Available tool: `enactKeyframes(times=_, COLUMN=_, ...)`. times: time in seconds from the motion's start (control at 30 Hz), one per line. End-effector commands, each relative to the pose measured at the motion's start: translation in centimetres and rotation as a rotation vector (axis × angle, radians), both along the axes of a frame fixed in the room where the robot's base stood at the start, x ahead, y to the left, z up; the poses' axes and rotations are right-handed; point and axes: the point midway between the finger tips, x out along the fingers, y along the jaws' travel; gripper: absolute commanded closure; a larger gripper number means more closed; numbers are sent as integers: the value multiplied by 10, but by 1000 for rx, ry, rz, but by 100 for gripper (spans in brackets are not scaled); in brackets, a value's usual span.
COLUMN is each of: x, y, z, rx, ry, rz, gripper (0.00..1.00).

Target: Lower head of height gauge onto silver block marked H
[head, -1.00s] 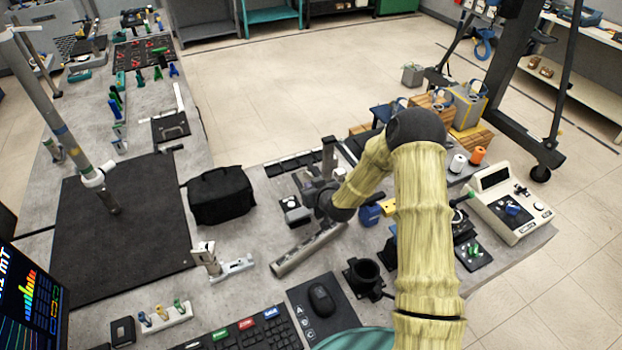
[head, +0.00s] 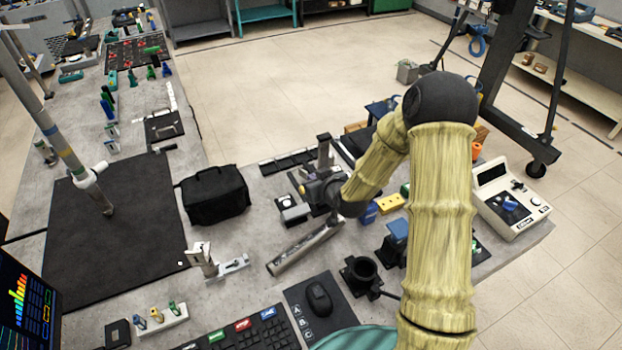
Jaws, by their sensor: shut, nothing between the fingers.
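My gripper (head: 318,187) is at the end of my yellow-sleeved arm, over the middle of the near bench. Its dark fingers are small and partly hidden by my wrist; they look shut with nothing held. A grey upright post (head: 324,148), which looks like the height gauge, stands just behind my gripper. Its head and lower part are hidden or too small to make out. A small silver block (head: 295,213) on a dark base sits just left of my gripper. I cannot read any H on it, nor tell whether the gauge head touches it.
A silver bar (head: 303,250) lies in front of my gripper. A black bag (head: 214,194) stands to the left. Yellow (head: 390,203) and blue blocks sit close on the right. A mouse (head: 319,299) and keyboard (head: 245,335) are at the front. A beige instrument (head: 511,200) stands at right.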

Motion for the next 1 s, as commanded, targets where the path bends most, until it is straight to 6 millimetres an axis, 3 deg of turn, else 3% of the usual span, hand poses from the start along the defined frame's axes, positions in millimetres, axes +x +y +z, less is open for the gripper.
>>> enactKeyframes(times=0.2, x=-18, y=-10, z=11, rx=-1, ry=-1, rz=-4, gripper=100)
enactKeyframes(times=0.73, x=-26, y=-17, z=16, rx=-22, ry=30, rz=-11, gripper=100)
enactKeyframes(times=0.87, x=-43, y=-28, z=22, rx=-75, ry=118, rz=-28, gripper=100)
enactKeyframes(times=1.0, x=-79, y=-50, z=34, rx=-146, ry=268, rz=-81, gripper=100)
